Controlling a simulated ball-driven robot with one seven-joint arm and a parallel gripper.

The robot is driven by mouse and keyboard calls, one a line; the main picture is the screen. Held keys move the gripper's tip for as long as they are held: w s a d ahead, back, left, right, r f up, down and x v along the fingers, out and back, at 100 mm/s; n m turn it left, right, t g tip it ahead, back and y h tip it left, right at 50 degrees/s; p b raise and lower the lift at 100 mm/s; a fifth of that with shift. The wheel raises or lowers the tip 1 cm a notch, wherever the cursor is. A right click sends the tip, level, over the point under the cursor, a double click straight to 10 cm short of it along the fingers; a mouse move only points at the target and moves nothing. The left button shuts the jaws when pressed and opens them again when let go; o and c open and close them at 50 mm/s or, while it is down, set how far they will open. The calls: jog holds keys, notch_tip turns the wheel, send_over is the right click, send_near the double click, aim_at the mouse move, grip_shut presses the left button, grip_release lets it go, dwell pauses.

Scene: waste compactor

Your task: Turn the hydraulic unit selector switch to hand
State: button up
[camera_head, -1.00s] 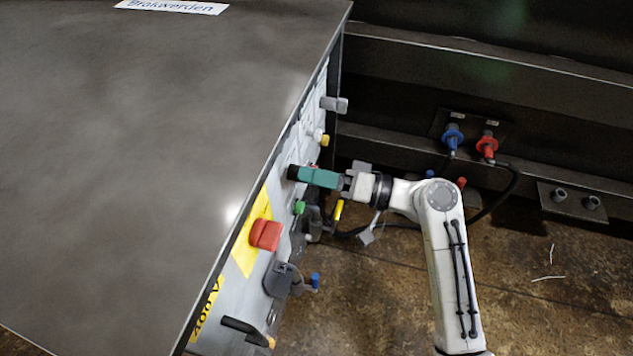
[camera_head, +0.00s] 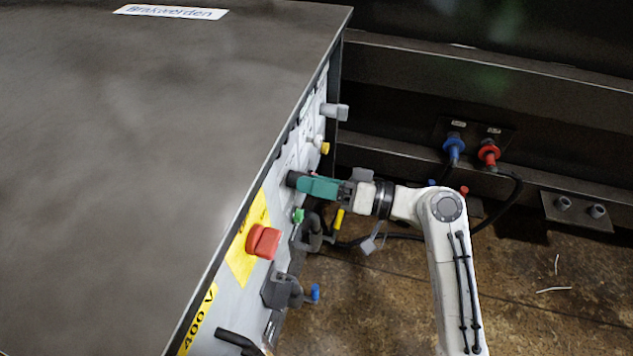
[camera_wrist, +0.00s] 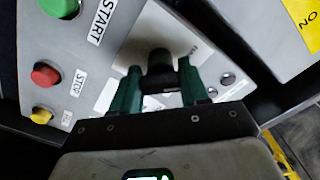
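A black selector switch (camera_wrist: 160,64) sticks out of the grey control panel in the wrist view. My gripper (camera_wrist: 159,70) has its two green fingers on either side of this knob, with a narrow gap appearing on each side. In the head view my gripper (camera_head: 300,182) points left at the panel face, and the dark knob (camera_head: 291,179) shows just past its fingertips. The switch's pointer direction and its position labels cannot be read.
The panel also carries a green START button (camera_wrist: 60,6), a red STOP button (camera_wrist: 45,75) and a yellow button (camera_wrist: 41,116). In the head view a red button (camera_head: 263,242) on a yellow plate and grey handles (camera_head: 282,291) stick out nearer me.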

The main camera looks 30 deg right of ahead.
jog(key=o, duration=0.4)
jog(key=p+v, duration=0.1)
jog(key=v, duration=0.9)
jog(key=shift+s+d+p, duration=0.25)
jog(key=shift+d+p, duration=0.05)
jog(key=shift+p, duration=0.05)
jog(key=s+a+f+g+h, duration=0.2)
jog(key=f, duration=0.3)
jog(key=s+a+f+g+h, duration=0.1)
jog(key=s+a+f+g, duration=0.15)
jog(key=f, duration=0.25)
jog(key=s+d+f+g+h, duration=0.2)
jog(key=s+f+g+h, duration=0.25)
jog(key=s, duration=0.25)
jog(key=s+d+f+g+h, duration=0.25)
jog(key=s+h, duration=0.25)
jog(key=s, duration=0.3)
jog(key=shift+m+h, duration=0.25)
jog(key=shift+m, duration=0.15)
jog(key=shift+d+r+p, duration=0.25)
jog(key=shift+r+p, duration=3.9)
jog(key=shift+d+r+p, duration=0.25)
jog(key=shift+r+p, duration=3.85)
jog(key=shift+p, duration=0.1)
jog(key=shift+d+r+p, duration=0.25)
jog(key=shift+r+p, duration=3.9)
